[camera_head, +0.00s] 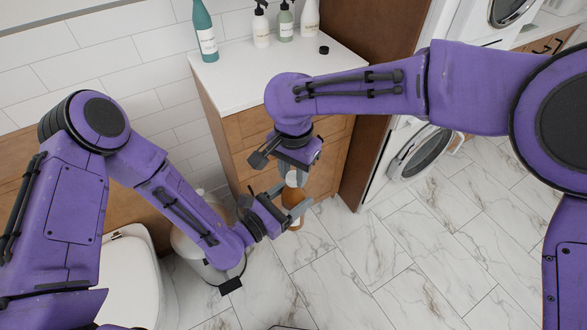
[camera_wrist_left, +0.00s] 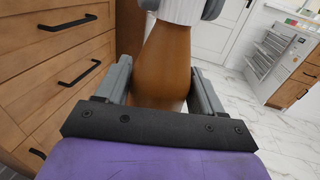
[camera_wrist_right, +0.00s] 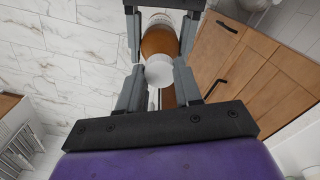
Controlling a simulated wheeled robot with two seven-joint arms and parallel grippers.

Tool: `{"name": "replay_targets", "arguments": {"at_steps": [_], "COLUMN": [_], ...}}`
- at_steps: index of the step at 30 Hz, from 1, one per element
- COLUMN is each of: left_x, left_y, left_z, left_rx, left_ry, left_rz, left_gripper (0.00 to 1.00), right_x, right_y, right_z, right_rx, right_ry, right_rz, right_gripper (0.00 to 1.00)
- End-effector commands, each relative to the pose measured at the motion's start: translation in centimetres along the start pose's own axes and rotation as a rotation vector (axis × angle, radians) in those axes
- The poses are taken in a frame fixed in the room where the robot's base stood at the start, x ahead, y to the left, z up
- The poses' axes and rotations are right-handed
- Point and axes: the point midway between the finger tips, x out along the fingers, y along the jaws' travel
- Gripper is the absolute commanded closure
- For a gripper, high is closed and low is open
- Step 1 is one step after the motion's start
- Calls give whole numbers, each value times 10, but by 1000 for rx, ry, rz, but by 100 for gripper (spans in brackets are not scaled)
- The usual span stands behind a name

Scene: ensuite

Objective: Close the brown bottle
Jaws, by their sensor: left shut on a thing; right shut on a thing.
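The brown bottle (camera_head: 297,200) is upright in mid-air in front of the wooden cabinet. My left gripper (camera_head: 290,210) is shut around its body; the left wrist view shows the bottle (camera_wrist_left: 165,65) between both fingers. A white cap (camera_head: 291,179) is at the bottle's mouth; it also shows in the left wrist view (camera_wrist_left: 180,11) and right wrist view (camera_wrist_right: 158,72). My right gripper (camera_head: 293,172) comes from above and is shut on the cap. The cap lines up with the bottle neck. Its fingers hide the joint, so I cannot tell whether it is fully seated.
A small black cap (camera_head: 324,50) lies on the white countertop (camera_head: 262,75). A teal bottle (camera_head: 205,35) and several pump bottles stand at its back. The wooden drawers (camera_head: 230,120) are close behind my grippers. A toilet (camera_head: 135,275) is at lower left; the marble floor is clear at right.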

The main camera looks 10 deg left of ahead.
Motion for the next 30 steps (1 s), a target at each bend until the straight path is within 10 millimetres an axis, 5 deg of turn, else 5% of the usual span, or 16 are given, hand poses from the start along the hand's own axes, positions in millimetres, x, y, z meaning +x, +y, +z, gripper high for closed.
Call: {"name": "replay_targets", "arguments": {"at_steps": [8, 13, 20, 21, 23, 30], "left_x": [0, 0, 0, 0, 0, 0], "left_y": [0, 0, 0, 0, 0, 0], "left_z": [1, 1, 1, 1, 1, 1], "left_rx": [0, 0, 0, 0, 0, 0], "left_ry": [-2, -2, -2, -2, -2, -2], "left_rz": [0, 0, 0, 0, 0, 0], "left_gripper": [100, 100, 100, 100, 100, 100], "right_x": [4, 4, 4, 4, 4, 4], "right_y": [0, 0, 0, 0, 0, 0], "right_z": [0, 0, 0, 0, 0, 0], "right_rx": [12, 260, 285, 285, 284, 283], "right_ry": [1, 4, 0, 0, 0, 0], "right_rz": [1, 2, 0, 0, 0, 0], "right_gripper": [94, 94, 94, 63, 43, 40]}}
